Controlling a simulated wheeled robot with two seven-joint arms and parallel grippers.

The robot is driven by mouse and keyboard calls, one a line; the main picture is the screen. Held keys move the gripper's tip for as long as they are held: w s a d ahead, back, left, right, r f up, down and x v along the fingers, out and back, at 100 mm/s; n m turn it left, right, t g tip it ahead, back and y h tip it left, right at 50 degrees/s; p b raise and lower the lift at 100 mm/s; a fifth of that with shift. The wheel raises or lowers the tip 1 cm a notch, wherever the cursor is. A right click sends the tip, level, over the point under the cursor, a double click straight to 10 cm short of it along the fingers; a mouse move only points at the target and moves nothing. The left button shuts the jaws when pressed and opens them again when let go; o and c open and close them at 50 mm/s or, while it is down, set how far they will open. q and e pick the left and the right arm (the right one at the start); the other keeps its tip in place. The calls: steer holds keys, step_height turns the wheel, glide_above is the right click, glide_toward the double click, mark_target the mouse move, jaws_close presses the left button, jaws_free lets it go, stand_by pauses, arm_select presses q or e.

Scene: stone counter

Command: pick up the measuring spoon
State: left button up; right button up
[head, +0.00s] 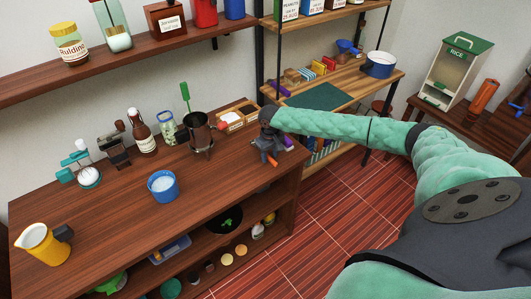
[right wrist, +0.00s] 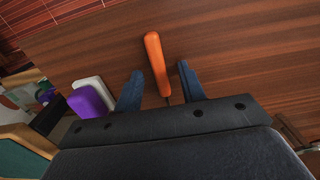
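An orange handle (right wrist: 156,60), which looks like part of the measuring spoon, lies on the brown wooden counter; it also shows at the counter's right end in the head view (head: 272,160). My right gripper (head: 267,156) is low over that end. In the right wrist view my right gripper (right wrist: 160,72) is open, with the orange handle between its two blue-grey fingers and a visible gap on each side. The near end of the handle is hidden by the gripper body, and no spoon bowl shows. My left gripper is not in view.
A purple item (right wrist: 90,101) and a white one (right wrist: 91,84) lie just left of the fingers. A wooden box (head: 238,116) and a dark metal pot (head: 200,133) stand nearby. A blue cup (head: 163,185) stands farther left. The counter's front right is clear.

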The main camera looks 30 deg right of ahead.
steer(key=shift+f, duration=0.15)
jaws_close()
